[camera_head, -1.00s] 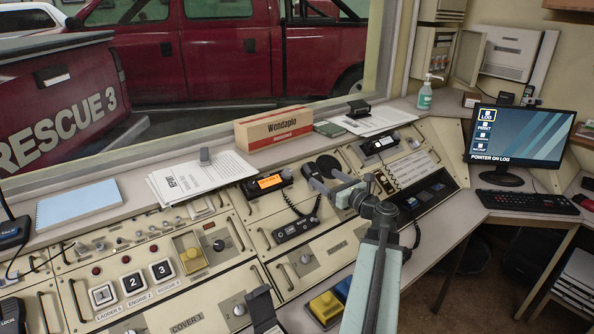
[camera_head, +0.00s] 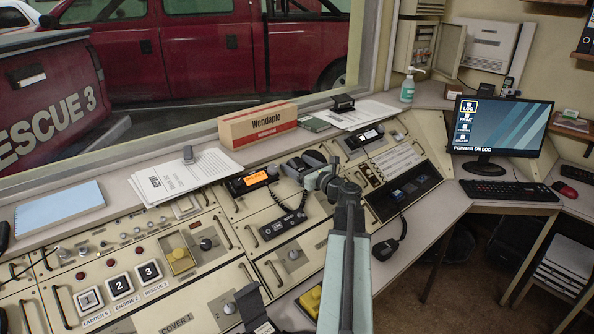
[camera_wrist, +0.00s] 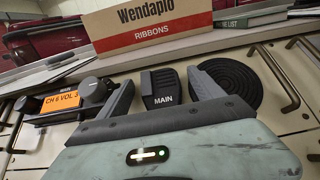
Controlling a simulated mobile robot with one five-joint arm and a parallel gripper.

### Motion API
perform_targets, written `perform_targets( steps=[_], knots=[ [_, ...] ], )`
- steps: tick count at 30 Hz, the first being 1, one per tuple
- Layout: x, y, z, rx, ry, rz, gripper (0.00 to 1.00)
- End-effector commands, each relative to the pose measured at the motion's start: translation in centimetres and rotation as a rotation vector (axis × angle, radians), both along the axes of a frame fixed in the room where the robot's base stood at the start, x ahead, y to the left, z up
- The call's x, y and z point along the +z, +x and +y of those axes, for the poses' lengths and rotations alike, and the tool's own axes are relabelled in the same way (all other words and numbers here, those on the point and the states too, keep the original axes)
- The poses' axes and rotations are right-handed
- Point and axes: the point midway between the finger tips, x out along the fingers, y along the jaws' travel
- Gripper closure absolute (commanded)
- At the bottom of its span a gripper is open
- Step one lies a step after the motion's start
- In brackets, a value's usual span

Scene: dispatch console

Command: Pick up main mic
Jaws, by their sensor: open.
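The main mic (camera_wrist: 163,92) is a dark ribbed block with a white MAIN label, on the console panel in the wrist view. In the head view it shows as a small dark shape (camera_head: 297,167) right of the orange-lit radio. My gripper (camera_wrist: 160,80) is open, with one finger on each side of the mic in the picture. Whether the fingers are level with it or above it, I cannot tell. In the head view my gripper (camera_head: 318,178) is just in front and to the right of the mic.
A radio with an orange display (camera_wrist: 62,104) is left of the mic and a round black ridged disc (camera_wrist: 230,84) is right of it. The Wendaplo box (camera_wrist: 150,28) stands on the ledge behind.

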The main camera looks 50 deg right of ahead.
Motion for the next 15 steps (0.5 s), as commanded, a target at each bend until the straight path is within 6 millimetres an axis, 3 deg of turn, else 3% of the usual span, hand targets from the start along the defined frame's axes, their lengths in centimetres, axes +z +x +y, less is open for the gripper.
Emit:
perform_targets(
  steps=[2, 9, 15],
  knots=[
    [0.00, -0.03, 0.03, 0.000, 0.000, 0.000, 0.29],
    [0.00, -0.01, 0.06, 0.001, 0.000, 0.000, 0.96],
    [0.02, 0.00, 0.08, 0.001, 0.000, 0.000, 0.97]
  ],
)
